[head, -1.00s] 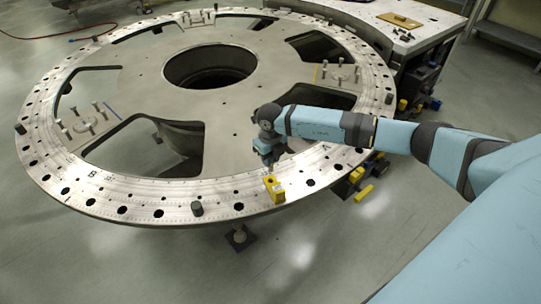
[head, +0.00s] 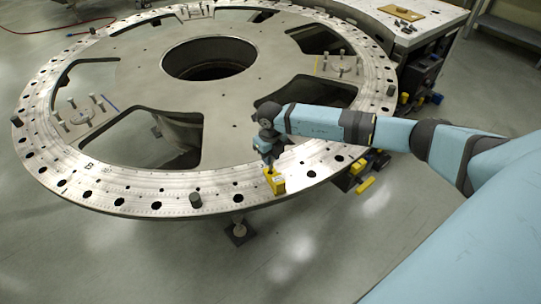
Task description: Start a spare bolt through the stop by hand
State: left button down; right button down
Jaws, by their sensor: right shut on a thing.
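The yellow stop (head: 275,184) sits on the front rim of the large round metal turret plate (head: 225,192). My right gripper (head: 269,163) points down directly over the stop, its tips close to the stop's top. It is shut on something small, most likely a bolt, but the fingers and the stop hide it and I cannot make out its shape. I cannot tell whether the held thing is in the stop's hole. My left gripper is not in view.
Dark pegs stand on the rim, one (head: 195,200) left of the stop. Upright bolts (head: 83,110) stand on pads of the plate. A grey bench (head: 428,38) with a tan board (head: 400,12) is at back right. Yellow parts (head: 365,185) lie below the rim.

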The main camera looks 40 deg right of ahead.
aim_at(271, 169)
dwell(0.5)
jog(key=shift+f+b, duration=1.5)
jog(key=shift+f, duration=0.15)
dwell(1.9)
jog(key=shift+m, duration=0.7)
jog(key=shift+m+p, duration=0.5)
jog(key=shift+m, duration=0.2)
jog(key=m+p, duration=0.1)
jog(key=m, duration=0.3)
jog(key=shift+p, duration=0.3)
jog(key=shift+f+m+p, duration=0.1)
jog(key=shift+m+p, duration=0.35)
jog(key=shift+m, duration=0.65)
jog(key=shift+f, duration=0.1)
